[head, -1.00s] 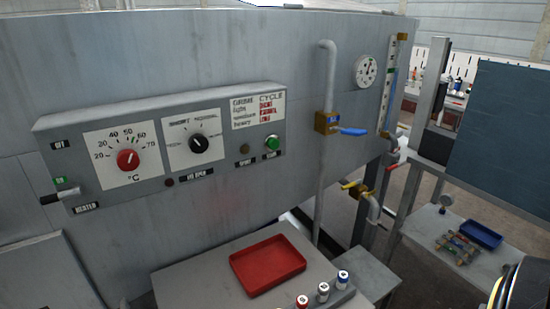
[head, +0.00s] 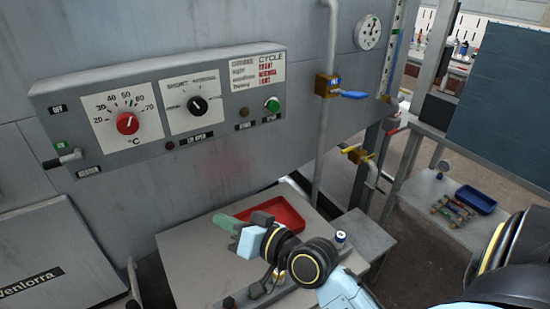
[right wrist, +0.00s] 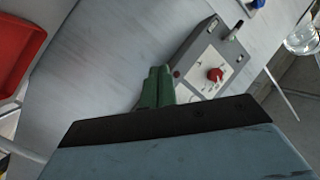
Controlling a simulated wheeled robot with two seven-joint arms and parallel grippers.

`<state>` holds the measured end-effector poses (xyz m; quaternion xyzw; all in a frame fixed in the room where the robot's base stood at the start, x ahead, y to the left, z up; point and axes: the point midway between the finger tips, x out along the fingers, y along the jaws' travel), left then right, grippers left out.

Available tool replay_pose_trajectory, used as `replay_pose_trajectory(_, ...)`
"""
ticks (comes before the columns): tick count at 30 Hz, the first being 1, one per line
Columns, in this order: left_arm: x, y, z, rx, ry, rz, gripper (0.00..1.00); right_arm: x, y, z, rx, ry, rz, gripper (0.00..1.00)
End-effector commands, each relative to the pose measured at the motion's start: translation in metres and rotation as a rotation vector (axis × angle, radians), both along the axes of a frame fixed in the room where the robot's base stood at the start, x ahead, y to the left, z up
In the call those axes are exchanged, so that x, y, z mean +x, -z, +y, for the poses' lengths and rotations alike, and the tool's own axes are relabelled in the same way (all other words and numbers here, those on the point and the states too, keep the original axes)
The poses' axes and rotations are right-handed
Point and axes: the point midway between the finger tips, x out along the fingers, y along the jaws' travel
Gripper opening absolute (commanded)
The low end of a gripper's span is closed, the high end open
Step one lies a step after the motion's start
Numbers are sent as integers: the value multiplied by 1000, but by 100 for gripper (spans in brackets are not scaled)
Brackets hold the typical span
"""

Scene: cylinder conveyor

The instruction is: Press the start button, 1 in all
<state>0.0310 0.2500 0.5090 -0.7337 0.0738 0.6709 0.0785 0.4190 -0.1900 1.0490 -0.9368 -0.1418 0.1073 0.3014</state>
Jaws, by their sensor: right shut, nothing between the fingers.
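The green start button (head: 272,104) is at the right end of the grey control panel (head: 225,75), on the big grey machine's wall. The panel also carries a red temperature knob (head: 127,123) and a black knob (head: 197,105). My right gripper (head: 226,222) is below the panel, in front of the red tray, apart from the button. Its green fingers (right wrist: 156,88) are shut and empty. The right wrist view shows part of the panel with the red knob (right wrist: 215,75) beyond the fingers; I cannot make out the green button there. My left gripper is not in view.
A red tray (head: 290,213) lies on the grey table (head: 185,250), partly hidden by my right arm. A pipe with a blue-handled valve (head: 352,95) stands right of the panel. A lever (head: 65,160) sticks out at the panel's left end. The space before the panel is clear.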

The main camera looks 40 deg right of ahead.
Motion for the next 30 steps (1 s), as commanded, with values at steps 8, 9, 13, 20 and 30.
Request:
replay_pose_trajectory(8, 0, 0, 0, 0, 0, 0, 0, 48, -104, -108, 625, 362, -480, 0)
replay_pose_trajectory(9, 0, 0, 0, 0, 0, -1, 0, 48, -111, -127, 708, 420, -533, 0)
replay_pose_trajectory(13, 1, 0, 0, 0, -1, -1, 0, 45, -118, -179, 931, 589, -665, 0)
replay_pose_trajectory(20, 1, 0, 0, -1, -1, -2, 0, 37, -111, -222, 1123, 756, -764, 0)
replay_pose_trajectory(30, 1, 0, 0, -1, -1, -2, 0, 35, -109, -225, 1138, 772, -772, 0)
